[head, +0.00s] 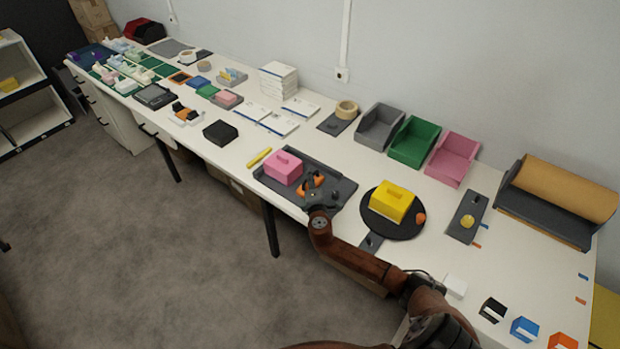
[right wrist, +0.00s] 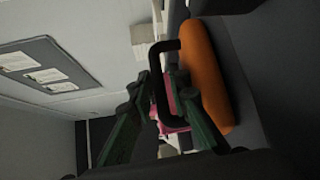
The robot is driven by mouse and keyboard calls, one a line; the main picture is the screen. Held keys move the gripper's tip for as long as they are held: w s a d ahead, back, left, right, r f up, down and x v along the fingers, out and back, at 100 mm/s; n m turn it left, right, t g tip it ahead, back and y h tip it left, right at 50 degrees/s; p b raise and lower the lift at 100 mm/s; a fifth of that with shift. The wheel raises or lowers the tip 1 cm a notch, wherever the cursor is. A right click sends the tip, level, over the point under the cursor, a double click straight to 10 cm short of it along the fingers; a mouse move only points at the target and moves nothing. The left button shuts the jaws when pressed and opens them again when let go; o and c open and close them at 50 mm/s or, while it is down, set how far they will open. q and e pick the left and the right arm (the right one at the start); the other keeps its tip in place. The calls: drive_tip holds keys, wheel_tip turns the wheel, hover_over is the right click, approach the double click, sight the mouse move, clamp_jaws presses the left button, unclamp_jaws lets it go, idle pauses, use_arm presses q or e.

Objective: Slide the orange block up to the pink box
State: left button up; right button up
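The pink box (head: 284,168), with a handle on its lid, sits on the left part of a dark grey tray (head: 334,163) in the head view. The orange block (head: 305,184) lies on the same tray just right of the box, partly hidden by my right gripper (head: 314,188). In the right wrist view the orange block (right wrist: 205,78) is large and close, with a black bent handle beside the green fingers (right wrist: 150,105). Whether the fingers are closed on the handle is unclear. A piece of pink (right wrist: 174,120) shows behind them. My left gripper is out of view.
A round black board (head: 392,228) with a yellow box (head: 392,203) stands right of the tray. A yellow marker (head: 259,157) lies to its left and a black box (head: 220,132) further left. Grey, green and pink bins stand along the wall. The table's front edge is close.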

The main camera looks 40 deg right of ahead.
drive_tip(key=v, duration=1)
drive_tip(key=shift+s+a, duration=0.15)
drive_tip(key=shift+s, duration=0.15)
drive_tip(key=shift+s+a+r, duration=0.1)
drive_tip(key=shift+s+a, duration=0.15)
drive_tip(key=shift+s, duration=0.4)
drive_tip(key=shift+o, duration=0.5)
